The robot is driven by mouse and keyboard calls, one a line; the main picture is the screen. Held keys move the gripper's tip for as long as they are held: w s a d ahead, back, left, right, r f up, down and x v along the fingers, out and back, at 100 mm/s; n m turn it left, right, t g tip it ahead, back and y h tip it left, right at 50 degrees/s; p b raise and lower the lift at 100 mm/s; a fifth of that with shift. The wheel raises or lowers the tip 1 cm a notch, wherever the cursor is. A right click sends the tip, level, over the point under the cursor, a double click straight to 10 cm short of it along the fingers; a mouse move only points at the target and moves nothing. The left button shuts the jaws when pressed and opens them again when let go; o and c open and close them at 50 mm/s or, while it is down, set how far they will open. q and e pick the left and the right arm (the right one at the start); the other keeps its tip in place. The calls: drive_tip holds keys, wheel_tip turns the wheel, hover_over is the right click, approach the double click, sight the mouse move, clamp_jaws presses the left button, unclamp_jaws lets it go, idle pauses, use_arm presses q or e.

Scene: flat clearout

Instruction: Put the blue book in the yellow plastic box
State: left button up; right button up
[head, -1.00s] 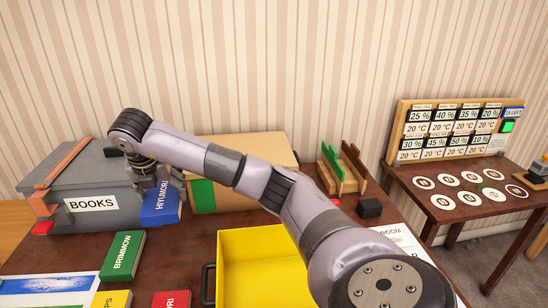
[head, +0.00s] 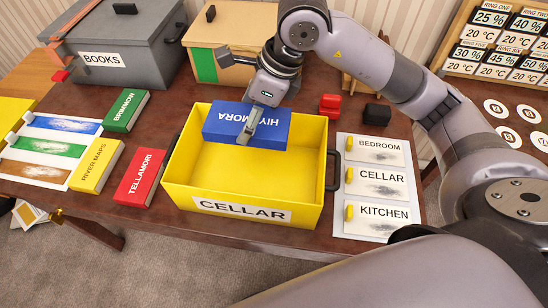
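The blue book (head: 225,122), its lettering upside down, is over the back part of the yellow plastic box (head: 180,183), near the back rim. The box is open at the top and carries a CELLAR label on its front. My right gripper (head: 250,125), coming in from the right, is shut on the blue book. One finger lies across the book's near face; the other is hidden behind it. I cannot tell whether the book touches the box. The box's visible floor is bare. My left gripper is not in view.
A grey BOOKS box (head: 140,65) and a wooden box (head: 205,60) stand behind. Green (head: 125,110), yellow (head: 97,165) and red (head: 141,176) books lie left of the yellow box. A label board (head: 378,225) lies to its right, with a black block (head: 377,114) behind.

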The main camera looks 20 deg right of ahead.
wheel_tip(320, 180, down, 14)
drive_tip(key=shift+a+p, duration=0.1)
drive_tip(key=shift+p, duration=0.3)
drive_tip(key=shift+w+f, duration=0.1)
drive_tip(key=shift+f, duration=0.5)
wheel_tip(320, 180, down, 3)
drive_tip(key=shift+f, duration=0.55)
drive_tip(key=shift+f, duration=0.15)
drive_tip(key=o, duration=1.4)
